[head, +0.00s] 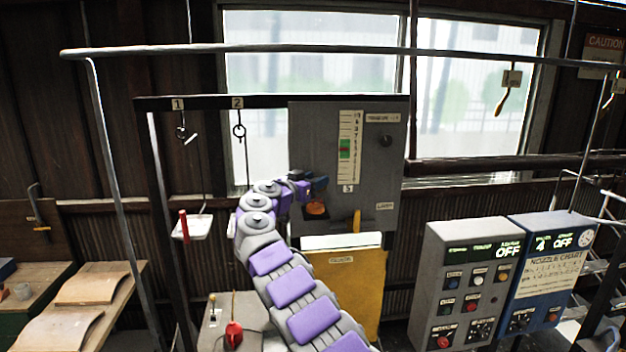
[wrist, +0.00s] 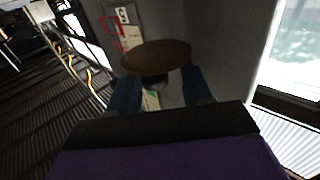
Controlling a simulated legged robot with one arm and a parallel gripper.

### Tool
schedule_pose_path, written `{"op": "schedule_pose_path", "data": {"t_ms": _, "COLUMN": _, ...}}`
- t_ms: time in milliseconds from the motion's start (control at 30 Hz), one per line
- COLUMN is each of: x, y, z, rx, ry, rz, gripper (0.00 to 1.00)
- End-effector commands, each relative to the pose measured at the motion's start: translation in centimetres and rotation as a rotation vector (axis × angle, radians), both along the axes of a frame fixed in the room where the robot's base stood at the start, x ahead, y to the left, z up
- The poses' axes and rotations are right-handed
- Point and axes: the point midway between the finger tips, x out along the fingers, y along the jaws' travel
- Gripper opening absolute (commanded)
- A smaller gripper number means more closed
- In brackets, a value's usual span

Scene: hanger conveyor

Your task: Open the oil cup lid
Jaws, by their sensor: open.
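A round, brown-orange disc, which looks like the oil cup lid (head: 316,208), sits low on the front of the grey gauge panel (head: 318,130). In the wrist view the disc (wrist: 156,54) shows as a brown oval with a short dark stem or knob at its near edge. My gripper (head: 318,184) is at the disc, by the panel. In the wrist view its two blue fingers (wrist: 160,84) stand apart, one on each side of the stem, with their tips close to or partly behind the disc. I cannot tell whether they touch it. The cup itself is not clearly visible.
A yellow cabinet (head: 345,290) stands below the panel. Grey (head: 470,275) and blue (head: 552,268) control boxes stand at the right. A pipe rail (head: 330,48) crosses above. A red-handled tray (head: 192,228) hangs left of my arm. Wooden benches (head: 90,285) are at the far left.

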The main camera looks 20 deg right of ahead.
Motion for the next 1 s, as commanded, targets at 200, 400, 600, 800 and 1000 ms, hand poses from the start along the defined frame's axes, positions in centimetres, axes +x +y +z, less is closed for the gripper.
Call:
{"op": "schedule_pose_path", "data": {"t_ms": 200, "x": 0.0, "y": 0.0, "z": 0.0, "rx": -0.001, "ry": 0.0, "rz": -0.001, "gripper": 0.43}}
{"op": "schedule_pose_path", "data": {"t_ms": 400, "x": 0.0, "y": 0.2, "z": 0.1, "rx": -0.002, "ry": -0.001, "rz": 0.0, "gripper": 0.24}}
{"op": "schedule_pose_path", "data": {"t_ms": 600, "x": -0.1, "y": 0.4, "z": 0.1, "rx": -0.003, "ry": -0.001, "rz": 0.001, "gripper": 0.05}}
{"op": "schedule_pose_path", "data": {"t_ms": 800, "x": -0.1, "y": 0.6, "z": 0.2, "rx": -0.007, "ry": -0.002, "rz": 0.002, "gripper": 0.0}}
{"op": "schedule_pose_path", "data": {"t_ms": 1000, "x": 0.0, "y": 0.9, "z": 0.0, "rx": -0.049, "ry": 0.011, "rz": 0.004, "gripper": 0.0}}
